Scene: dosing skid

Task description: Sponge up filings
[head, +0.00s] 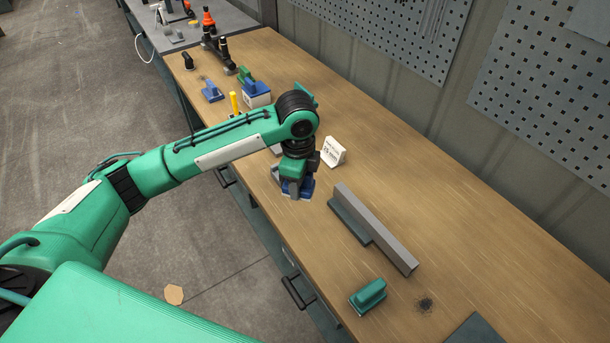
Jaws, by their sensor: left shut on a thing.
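My left gripper (297,178) points down over the front part of the bench, shut on a blue block (305,190). The gripper hides much of the block, and I cannot tell whether it touches the wood. A small dark patch of filings (425,305) lies on the bench at the lower right, well apart from the gripper. A teal block with a handle (368,297) sits to the left of this patch. A similar blue handled block (212,91) stands at the far end, near another faint dark patch (203,78). My right gripper is not in view.
A grey rail on a plate (374,232) lies on the wooden bench (480,215) between gripper and filings. A white sign (334,152) stands just behind the gripper. A blue-white box (257,97), yellow post (234,103) and black fittings are farther back.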

